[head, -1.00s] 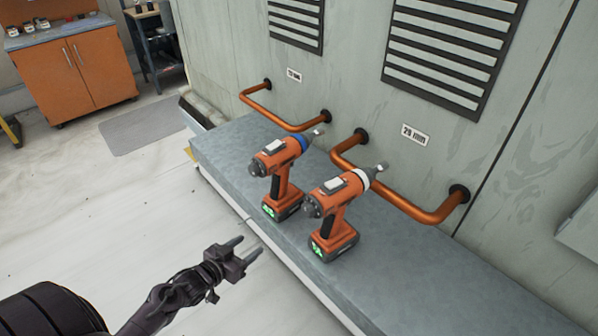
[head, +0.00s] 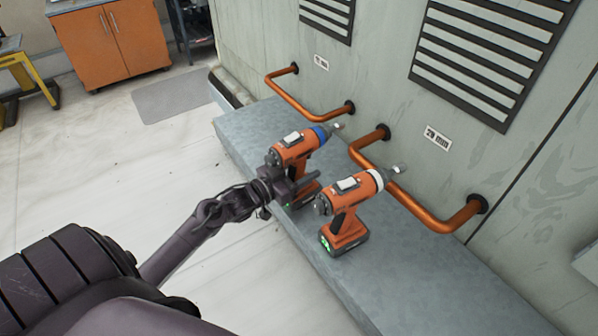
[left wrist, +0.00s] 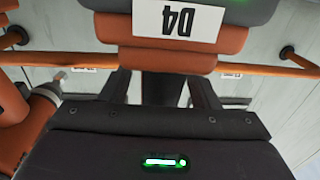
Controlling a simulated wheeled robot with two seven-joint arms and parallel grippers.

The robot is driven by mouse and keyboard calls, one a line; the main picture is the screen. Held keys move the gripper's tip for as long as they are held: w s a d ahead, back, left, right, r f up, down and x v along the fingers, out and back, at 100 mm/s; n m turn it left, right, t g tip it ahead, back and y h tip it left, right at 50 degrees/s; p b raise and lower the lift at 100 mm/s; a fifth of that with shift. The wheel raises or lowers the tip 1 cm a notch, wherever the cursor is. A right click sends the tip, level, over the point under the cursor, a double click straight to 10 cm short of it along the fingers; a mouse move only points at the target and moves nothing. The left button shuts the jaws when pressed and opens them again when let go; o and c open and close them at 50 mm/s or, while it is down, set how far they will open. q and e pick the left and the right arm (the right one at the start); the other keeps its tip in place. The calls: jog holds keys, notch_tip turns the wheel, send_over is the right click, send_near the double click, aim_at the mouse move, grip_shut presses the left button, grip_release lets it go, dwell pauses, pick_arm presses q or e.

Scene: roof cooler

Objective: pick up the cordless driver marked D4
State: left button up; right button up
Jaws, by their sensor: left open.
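The driver marked D4 is the orange one with the blue collar (head: 294,149), standing upright on the grey ledge in the head view. Its D4 label (left wrist: 178,21) shows upside down at the top of the left wrist view. My left gripper (head: 303,184) is open at this driver's handle, which it partly hides in the head view. In the left wrist view its two fingers (left wrist: 161,90) lie either side of the dark handle; I cannot tell whether they touch it. My right gripper is not in view.
A second orange driver with a white collar (head: 351,190) stands close to the right; part of it shows at the left wrist view's left edge (left wrist: 14,125). Copper handrails (head: 432,217) run behind the drivers along the wall. The grey ledge (head: 400,272) is clear at front right.

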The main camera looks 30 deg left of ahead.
pick_arm(q)
jog(key=shift+w+d+f, duration=0.1)
jog(key=shift+w+d, duration=0.1)
jog(key=shift+w, duration=0.4)
jog(key=shift+s, duration=0.15)
jog(key=shift+c, duration=1)
grip_shut()
jog(key=shift+a+r, duration=0.1)
jog(key=shift+r, duration=0.15)
